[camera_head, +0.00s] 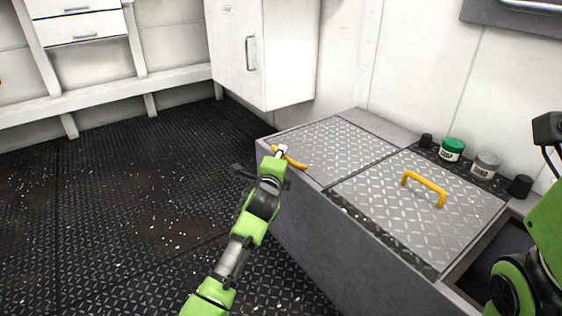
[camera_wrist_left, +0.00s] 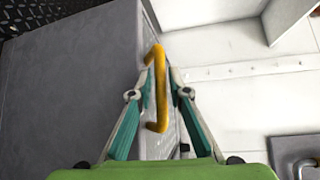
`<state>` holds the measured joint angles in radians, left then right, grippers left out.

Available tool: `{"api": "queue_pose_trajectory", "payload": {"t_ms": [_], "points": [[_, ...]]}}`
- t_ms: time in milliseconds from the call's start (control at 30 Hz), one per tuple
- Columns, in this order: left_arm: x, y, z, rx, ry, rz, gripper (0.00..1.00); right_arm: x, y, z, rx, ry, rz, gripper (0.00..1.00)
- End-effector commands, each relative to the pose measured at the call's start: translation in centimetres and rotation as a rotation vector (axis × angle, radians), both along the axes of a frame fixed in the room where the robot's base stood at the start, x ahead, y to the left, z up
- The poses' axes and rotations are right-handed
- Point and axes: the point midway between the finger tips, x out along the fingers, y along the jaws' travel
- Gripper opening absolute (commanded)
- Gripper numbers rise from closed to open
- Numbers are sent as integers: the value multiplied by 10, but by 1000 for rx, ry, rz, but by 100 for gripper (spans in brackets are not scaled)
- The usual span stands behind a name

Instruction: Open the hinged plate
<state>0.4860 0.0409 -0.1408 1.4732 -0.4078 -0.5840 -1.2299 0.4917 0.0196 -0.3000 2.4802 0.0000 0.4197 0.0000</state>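Two grey diamond-tread plates are set side by side in the top of a low grey bench. The left plate (camera_head: 335,148) has a yellow handle (camera_head: 290,158) near its left end; the right plate (camera_head: 418,205) has its own yellow handle (camera_head: 425,188). Both plates lie flat. My left gripper (camera_head: 282,152) is at the left plate's handle. In the left wrist view, that handle (camera_wrist_left: 160,88) stands between the fingers of my left gripper (camera_wrist_left: 161,78), which are closed in on it. My right gripper is out of view.
Several small jars and dark cylinders, including a green-lidded jar (camera_head: 452,149), stand along the bench's back edge. A white cabinet (camera_head: 262,55) hangs behind the bench. The dark tread floor (camera_head: 130,200) left of it is clear apart from small specks.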

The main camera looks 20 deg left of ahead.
Motion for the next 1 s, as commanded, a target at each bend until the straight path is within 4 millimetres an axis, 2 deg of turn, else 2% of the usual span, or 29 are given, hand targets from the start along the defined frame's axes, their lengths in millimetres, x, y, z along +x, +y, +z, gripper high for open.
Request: {"api": "queue_pose_trajectory", "payload": {"t_ms": [133, 433, 500, 900, 1000], "points": [[8, 1, -1, -1, 0, 0, 17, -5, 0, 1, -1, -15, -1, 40], [9, 1, -1, -2, 0, 0, 17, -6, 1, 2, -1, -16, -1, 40], [9, 1, -1, -2, 0, 0, 0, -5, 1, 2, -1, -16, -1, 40], [9, 0, 5, 4, 7, -1, 0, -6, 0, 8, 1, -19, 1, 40], [10, -1, 11, 11, 16, -2, 0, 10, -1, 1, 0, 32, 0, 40]]}}
